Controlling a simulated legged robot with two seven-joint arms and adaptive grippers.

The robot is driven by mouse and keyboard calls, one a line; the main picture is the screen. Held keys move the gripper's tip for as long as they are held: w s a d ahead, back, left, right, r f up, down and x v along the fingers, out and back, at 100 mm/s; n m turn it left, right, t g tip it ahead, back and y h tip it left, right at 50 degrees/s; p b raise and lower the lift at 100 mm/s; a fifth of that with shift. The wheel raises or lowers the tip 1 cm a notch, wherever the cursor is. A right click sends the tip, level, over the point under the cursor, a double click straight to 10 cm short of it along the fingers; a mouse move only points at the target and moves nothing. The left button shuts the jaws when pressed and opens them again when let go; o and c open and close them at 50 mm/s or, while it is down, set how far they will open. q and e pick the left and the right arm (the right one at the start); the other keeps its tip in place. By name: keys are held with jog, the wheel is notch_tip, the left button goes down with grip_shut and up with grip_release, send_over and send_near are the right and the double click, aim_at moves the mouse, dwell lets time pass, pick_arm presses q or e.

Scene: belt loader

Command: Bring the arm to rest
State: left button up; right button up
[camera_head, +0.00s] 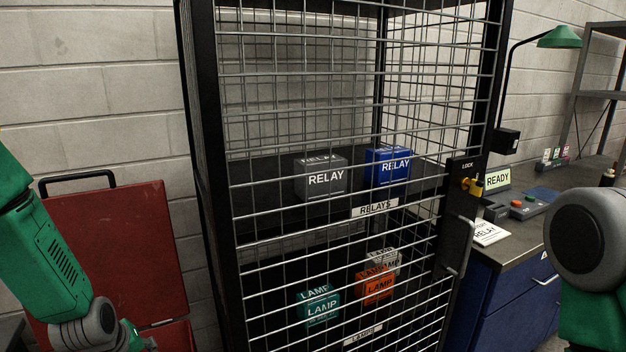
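My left arm (50,255) comes in at the lower left, green with a grey joint, in front of a red metal case. Its lower end runs out of the bottom edge, and no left gripper fingers show. My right arm (590,240) shows at the right edge as a large dark grey joint with a green link below it. Its gripper is out of the picture. Both arms are apart from the cage in the middle.
A wire-mesh cage (205,125) with a shut door holds relay and lamp boxes on shelves. A yellow padlock or key (475,186) sits at its lock plate. The open red case (120,240) stands left; a blue-drawer workbench (515,245) stands right.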

pick_arm(q)
jog(key=s+d+f+m+g+b, duration=0.1)
jog(key=s+d+f+m+b, duration=0.1)
jog(key=s, duration=0.7)
jog(key=s+d+f+m+g+b, duration=0.2)
jog(key=s+d+f+m, duration=0.2)
jog(key=s+f, duration=0.5)
jog(key=s+d+f+m+g+b, duration=0.1)
jog(key=s+d+f+m, duration=0.3)
jog(key=s, duration=0.6)
jog(key=shift+s+d+f+h+b, duration=0.3)
jog(key=shift+d+f+b, duration=0.45)
jog(key=shift+d, duration=0.3)
